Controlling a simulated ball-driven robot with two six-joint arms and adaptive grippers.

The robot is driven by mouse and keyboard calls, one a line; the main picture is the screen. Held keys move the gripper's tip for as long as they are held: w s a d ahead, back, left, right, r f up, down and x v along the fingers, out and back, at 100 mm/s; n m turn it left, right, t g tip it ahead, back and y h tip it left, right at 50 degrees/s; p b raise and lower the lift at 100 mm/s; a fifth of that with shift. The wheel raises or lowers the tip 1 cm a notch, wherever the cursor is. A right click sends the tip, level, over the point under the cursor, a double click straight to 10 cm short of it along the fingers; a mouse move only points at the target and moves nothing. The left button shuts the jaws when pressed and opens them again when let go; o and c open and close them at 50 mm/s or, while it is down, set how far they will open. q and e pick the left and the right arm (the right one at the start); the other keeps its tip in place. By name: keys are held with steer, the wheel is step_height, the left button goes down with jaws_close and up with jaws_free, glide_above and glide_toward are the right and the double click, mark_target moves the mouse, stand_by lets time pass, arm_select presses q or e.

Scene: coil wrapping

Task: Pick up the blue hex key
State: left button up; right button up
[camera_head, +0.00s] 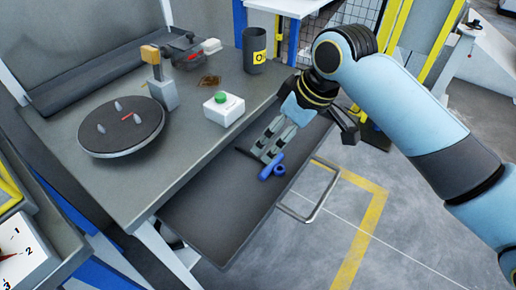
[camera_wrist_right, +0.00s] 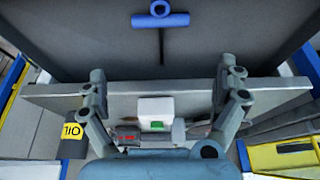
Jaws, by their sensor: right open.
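The blue hex key (camera_head: 272,168) has a blue T-shaped handle and lies in the dark open drawer (camera_head: 220,210) below the table top. In the right wrist view, its blue handle (camera_wrist_right: 160,20) is near the top middle, with a thin dark shaft pointing down the picture. My right gripper (camera_head: 268,153) is open and empty, its fingers close to the hex key in the head view; I cannot tell the exact height gap. In the right wrist view the fingers (camera_wrist_right: 168,85) are spread wide, apart from the key. My left gripper is not in view.
The grey table top (camera_head: 190,145) overhangs the drawer's back side. On it stand a white box with a green button (camera_head: 223,108), a dark oil can (camera_head: 254,50) and a round turntable (camera_head: 121,127). The drawer's metal handle (camera_head: 312,210) sticks out over open floor.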

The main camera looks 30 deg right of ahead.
glide_toward(258, 159)
step_height(258, 159, down, 3)
steer(key=shift+w+d+r+b, duration=0.1)
steer(key=shift+w+b, duration=0.05)
steer(key=shift+b, duration=0.2)
steer(key=x, duration=0.5)
steer(key=shift+c, duration=0.5)
steer(key=c, duration=1.4)
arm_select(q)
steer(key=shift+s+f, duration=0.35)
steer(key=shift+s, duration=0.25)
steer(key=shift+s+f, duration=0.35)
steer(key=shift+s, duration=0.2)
arm_select(e)
jaws_close()
